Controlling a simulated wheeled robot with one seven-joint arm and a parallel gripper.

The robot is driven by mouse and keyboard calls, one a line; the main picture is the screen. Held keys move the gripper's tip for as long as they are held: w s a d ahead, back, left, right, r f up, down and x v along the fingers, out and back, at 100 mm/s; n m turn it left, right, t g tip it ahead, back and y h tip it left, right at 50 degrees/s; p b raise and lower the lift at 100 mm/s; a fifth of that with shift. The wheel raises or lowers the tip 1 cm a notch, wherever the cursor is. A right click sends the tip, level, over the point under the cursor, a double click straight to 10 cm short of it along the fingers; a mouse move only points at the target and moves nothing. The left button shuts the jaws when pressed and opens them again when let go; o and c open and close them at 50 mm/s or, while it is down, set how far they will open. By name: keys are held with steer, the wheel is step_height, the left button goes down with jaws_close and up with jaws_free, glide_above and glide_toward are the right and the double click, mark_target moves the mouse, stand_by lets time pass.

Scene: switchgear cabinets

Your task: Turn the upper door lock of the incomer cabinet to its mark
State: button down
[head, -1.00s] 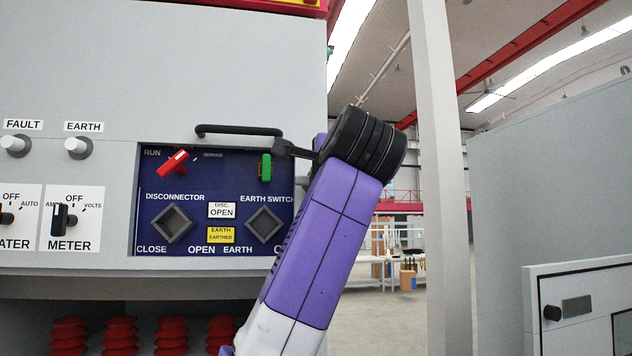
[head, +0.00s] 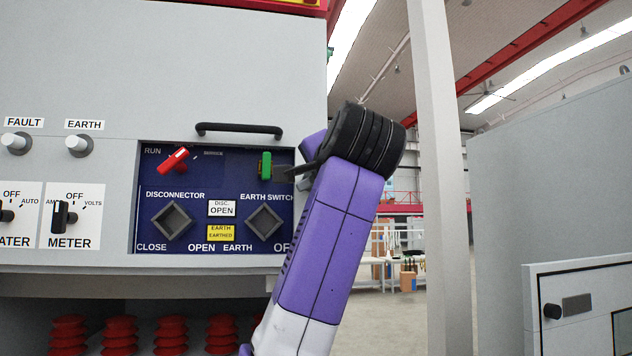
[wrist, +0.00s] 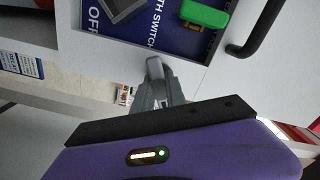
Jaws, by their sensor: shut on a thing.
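The upper door lock (wrist: 154,68) is a small grey piece at the right edge of the cabinet front, beside the blue switch panel. In the wrist view my gripper (wrist: 158,88) is shut on it, with the dark grey fingers around its near part. In the head view my gripper (head: 296,172) reaches in from the right, level with the green lever, and its fingers and wrist mostly hide the lock. The lock's mark cannot be made out, so its angle to the mark cannot be told.
The blue panel (head: 190,210) carries a red lever (head: 173,161), a green lever (head: 265,165) and two square sockets. A black bar handle (head: 240,129) sits just above. A pale post (head: 438,150) and another cabinet (head: 555,180) stand to the right, with open floor between.

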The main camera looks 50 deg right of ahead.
steer(key=n, duration=0.6)
steer(key=shift+f+b, duration=0.1)
steer(key=shift+b, duration=0.2)
steer(key=n, duration=0.6)
stand_by(0.4)
steer(key=c, duration=1.4)
jaws_free()
steer(key=shift+o, duration=0.2)
steer(key=b+v, duration=0.3)
steer(key=v, duration=0.4)
steer(key=shift+s+a, duration=0.25)
steer(key=shift+s, duration=0.1)
